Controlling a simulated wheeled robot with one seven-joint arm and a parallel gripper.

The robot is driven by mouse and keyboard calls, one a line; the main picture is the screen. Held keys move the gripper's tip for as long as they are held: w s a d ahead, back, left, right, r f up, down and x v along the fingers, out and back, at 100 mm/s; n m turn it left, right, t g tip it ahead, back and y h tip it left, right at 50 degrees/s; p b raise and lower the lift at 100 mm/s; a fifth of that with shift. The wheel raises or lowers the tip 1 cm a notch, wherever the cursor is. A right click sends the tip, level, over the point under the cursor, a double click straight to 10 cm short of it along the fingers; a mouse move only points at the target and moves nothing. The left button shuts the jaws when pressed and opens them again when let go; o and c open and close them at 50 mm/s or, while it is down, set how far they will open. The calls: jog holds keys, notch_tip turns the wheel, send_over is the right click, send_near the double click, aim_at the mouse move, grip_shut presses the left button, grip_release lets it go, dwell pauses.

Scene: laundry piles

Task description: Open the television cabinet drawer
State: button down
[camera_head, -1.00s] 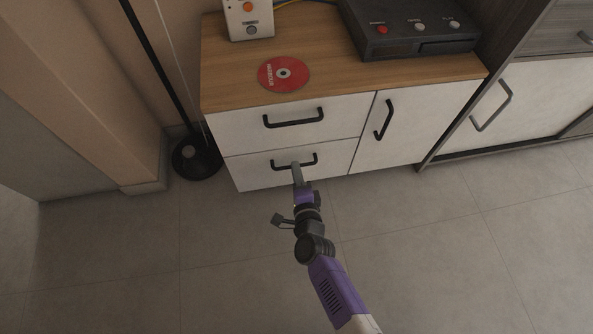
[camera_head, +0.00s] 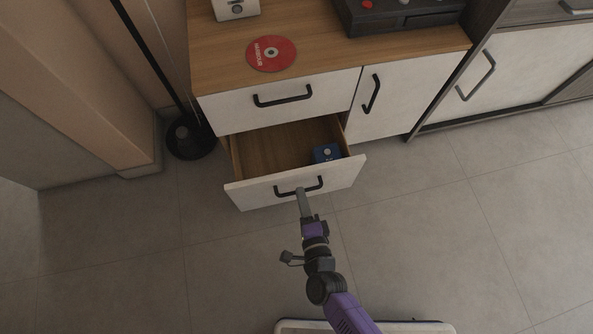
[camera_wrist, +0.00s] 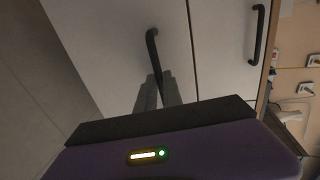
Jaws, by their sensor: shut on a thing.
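The television cabinet (camera_head: 310,45) has a wooden top and white fronts with black handles. Its lower left drawer (camera_head: 245,195) is pulled well out, showing a wooden inside with a small blue object (camera_head: 326,153) at the right. The upper drawer (camera_head: 235,108) and the right door (camera_head: 395,105) are shut. My gripper (camera_head: 302,192) is shut on the lower drawer's black handle (camera_head: 285,193).
A red disc (camera_head: 270,53) and a dark device (camera_head: 405,15) lie on the cabinet top. A black lamp base (camera_head: 188,140) stands left of the cabinet. A grey cabinet (camera_head: 480,80) stands at right. The tiled floor in front is clear.

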jog(key=shift+f+v, duration=0.2)
jog(key=shift+v, duration=0.7)
jog(key=shift+f+v, duration=0.2)
jog(key=shift+v, duration=0.7)
jog(key=shift+f+v, duration=0.15)
jog(key=shift+v, duration=0.75)
jog(key=shift+s, duration=0.1)
jog(key=c, duration=1.5)
grip_release()
jog(key=p+v, duration=0.2)
jog(key=v, duration=0.5)
jog(key=shift+s+d, duration=0.15)
jog(key=shift+s, duration=0.2)
